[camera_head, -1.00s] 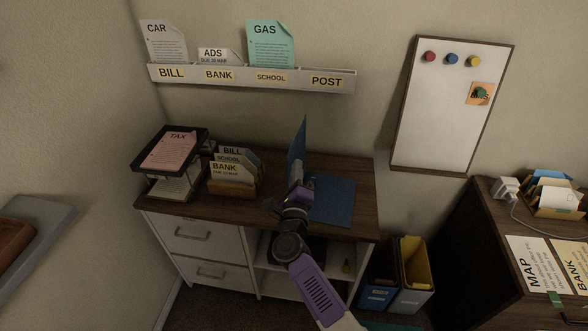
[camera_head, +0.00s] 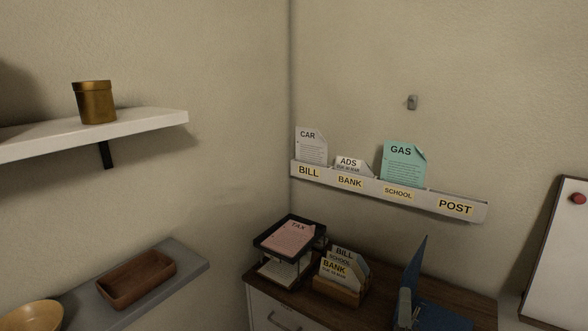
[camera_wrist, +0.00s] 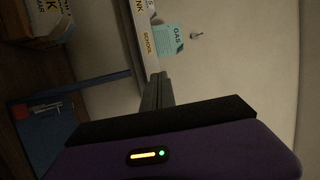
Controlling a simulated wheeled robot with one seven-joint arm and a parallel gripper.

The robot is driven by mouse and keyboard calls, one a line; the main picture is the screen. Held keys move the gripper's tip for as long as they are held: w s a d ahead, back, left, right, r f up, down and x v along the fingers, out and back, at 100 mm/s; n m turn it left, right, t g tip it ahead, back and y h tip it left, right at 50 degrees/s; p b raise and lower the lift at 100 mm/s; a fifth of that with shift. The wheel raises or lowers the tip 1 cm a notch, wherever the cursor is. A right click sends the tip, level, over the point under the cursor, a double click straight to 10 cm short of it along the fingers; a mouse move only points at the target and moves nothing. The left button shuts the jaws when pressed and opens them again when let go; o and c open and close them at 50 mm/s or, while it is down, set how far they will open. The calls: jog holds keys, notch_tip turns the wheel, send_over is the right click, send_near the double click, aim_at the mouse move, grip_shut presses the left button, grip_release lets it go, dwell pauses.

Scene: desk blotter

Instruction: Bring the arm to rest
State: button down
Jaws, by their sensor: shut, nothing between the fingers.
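My gripper (camera_wrist: 158,88) shows in the wrist view with its two grey fingers together and nothing between them. It points at the wall, near the rack with the green GAS sheet (camera_wrist: 168,40). In the head view my arm is mostly out of the frame; a small grey part by the blue folder may be my gripper, but I cannot tell. The blue folder (camera_head: 414,272) stands open on the dark wood cabinet top (camera_head: 462,299). The folder's blue inside (camera_wrist: 48,130) also shows at the left of the wrist view, apart from the fingers.
A wall rack (camera_head: 415,198) holds papers above the cabinet. A black tray (camera_head: 290,257) with a pink TAX sheet and a wooden letter holder (camera_head: 340,291) stand on the cabinet. Shelves (camera_head: 150,118) are at left, a whiteboard (camera_head: 560,250) at right.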

jog(key=s+a+n+g+y, duration=0.1)
jog(key=s+n, duration=0.6)
jog(key=s, duration=0.9)
jog(key=s+a+f+n+g+y, duration=0.1)
jog(key=s+n, duration=0.5)
jog(key=s, duration=1)
jog(key=s+a+f+n+g+y, duration=0.1)
jog(key=s+a+n+g+y, duration=0.2)
jog(key=s+n, duration=0.4)
jog(key=s+y, duration=0.1)
jog(key=s, duration=0.8)
jog(key=shift+s+a+n+g+y+b, duration=0.25)
jog(key=shift+n+g+y+b, duration=0.05)
jog(key=shift+b, duration=0.05)
